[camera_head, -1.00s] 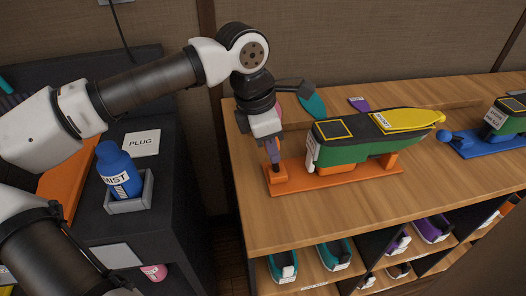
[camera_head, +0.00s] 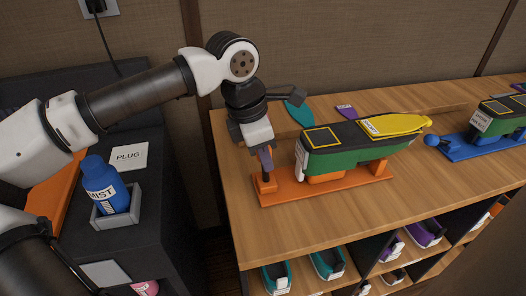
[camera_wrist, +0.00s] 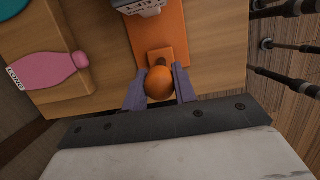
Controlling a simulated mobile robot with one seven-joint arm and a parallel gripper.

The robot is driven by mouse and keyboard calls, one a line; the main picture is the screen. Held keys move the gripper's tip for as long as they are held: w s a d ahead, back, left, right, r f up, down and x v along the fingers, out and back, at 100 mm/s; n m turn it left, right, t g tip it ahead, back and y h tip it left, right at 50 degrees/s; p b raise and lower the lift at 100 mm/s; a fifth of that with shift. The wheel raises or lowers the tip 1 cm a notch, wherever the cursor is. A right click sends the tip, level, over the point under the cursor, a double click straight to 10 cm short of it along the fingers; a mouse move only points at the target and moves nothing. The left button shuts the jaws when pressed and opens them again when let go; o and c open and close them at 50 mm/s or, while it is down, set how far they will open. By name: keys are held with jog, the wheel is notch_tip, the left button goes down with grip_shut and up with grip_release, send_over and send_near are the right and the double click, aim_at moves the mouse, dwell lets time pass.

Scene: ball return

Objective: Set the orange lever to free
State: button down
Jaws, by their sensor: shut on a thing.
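The orange lever (camera_head: 267,181) stands at the left end of a flat orange base (camera_head: 325,187). In the wrist view its round orange knob (camera_wrist: 160,83) sits between the purple fingers of my gripper (camera_wrist: 160,92). My gripper also shows in the head view (camera_head: 265,159), pointing down and shut on the knob. The fingers hide most of the lever's upper part in the head view. The base carries a green and black shoe-like block (camera_head: 345,158), just right of the lever. Any marking for the free position cannot be made out.
A yellow sole-shaped piece (camera_head: 395,125) lies on the green block. A teal piece (camera_head: 298,112) and a purple piece (camera_head: 346,112) lie behind it. A blue base (camera_head: 478,144) stands to the right. A blue bottle (camera_head: 103,184) stands on the dark cabinet. The wooden top's front is clear.

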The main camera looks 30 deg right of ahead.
jog(key=shift+d, duration=0.15)
jog(key=c, duration=1.1)
grip_release()
jog(key=shift+r, duration=0.3)
jog(key=v, duration=1.3)
jog(key=shift+r, duration=0.1)
jog(key=shift+c, duration=0.4)
